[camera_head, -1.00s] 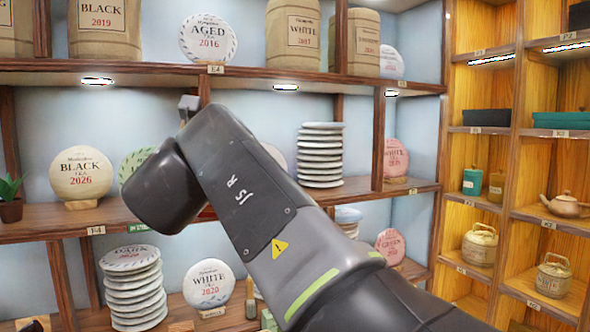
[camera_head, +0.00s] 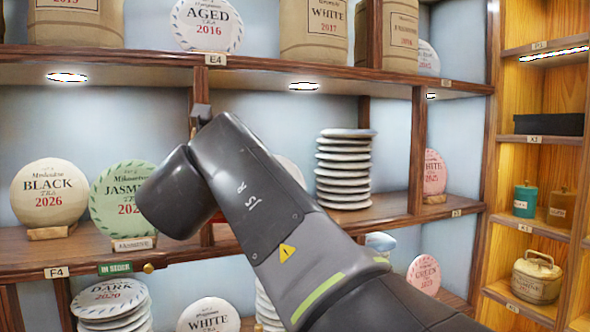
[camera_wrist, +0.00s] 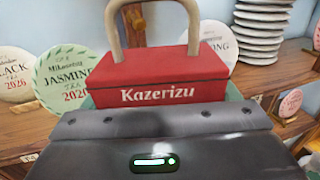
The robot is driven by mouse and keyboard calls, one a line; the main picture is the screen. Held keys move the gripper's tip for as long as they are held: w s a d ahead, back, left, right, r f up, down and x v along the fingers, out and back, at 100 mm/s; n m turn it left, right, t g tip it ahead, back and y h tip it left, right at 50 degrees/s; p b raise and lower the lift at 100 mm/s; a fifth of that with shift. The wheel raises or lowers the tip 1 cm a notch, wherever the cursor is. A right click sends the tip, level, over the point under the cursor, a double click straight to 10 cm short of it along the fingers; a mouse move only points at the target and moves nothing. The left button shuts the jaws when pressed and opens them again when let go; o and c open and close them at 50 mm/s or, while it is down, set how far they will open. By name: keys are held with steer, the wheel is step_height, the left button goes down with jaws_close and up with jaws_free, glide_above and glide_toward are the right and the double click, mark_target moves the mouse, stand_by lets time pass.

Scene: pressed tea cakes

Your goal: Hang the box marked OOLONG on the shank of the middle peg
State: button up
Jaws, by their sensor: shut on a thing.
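My gripper (camera_wrist: 160,112) is shut on a red box (camera_wrist: 155,70) with a tan loop handle (camera_wrist: 150,12) standing up from its top. The face toward the wrist camera reads "Kazerizu"; no OOLONG marking shows on it. The fingertips are hidden behind the box and the gripper body. In the head view my arm covers most of the gripper, with only a sliver of red below it. A brass knob (camera_head: 148,268) sticks out from the shelf edge beside a green label.
A jasmine tea cake (camera_head: 122,200) and a black tea cake (camera_head: 48,192) stand on the middle shelf, left of my arm. A tall stack of cakes (camera_head: 345,170) stands to its right. Wooden uprights divide the shelves. A wooden side cabinet (camera_head: 545,115) is at right.

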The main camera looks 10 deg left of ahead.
steer(key=w+a+f+b, duration=0.1)
steer(key=w+a, duration=0.4)
steer(key=w, duration=0.3)
steer(key=shift+f+b, duration=0.3)
steer(key=shift+f, duration=0.1)
stand_by(0.5)
stand_by(0.6)
steer(key=o, duration=0.9)
steer(key=shift+d, duration=0.1)
steer(key=shift+o, duration=0.2)
steer(key=shift+s, duration=0.1)
steer(key=b+v, duration=0.4)
steer(key=v, duration=0.9)
steer(key=shift+s+d, duration=0.15)
steer(key=shift+s, duration=0.15)
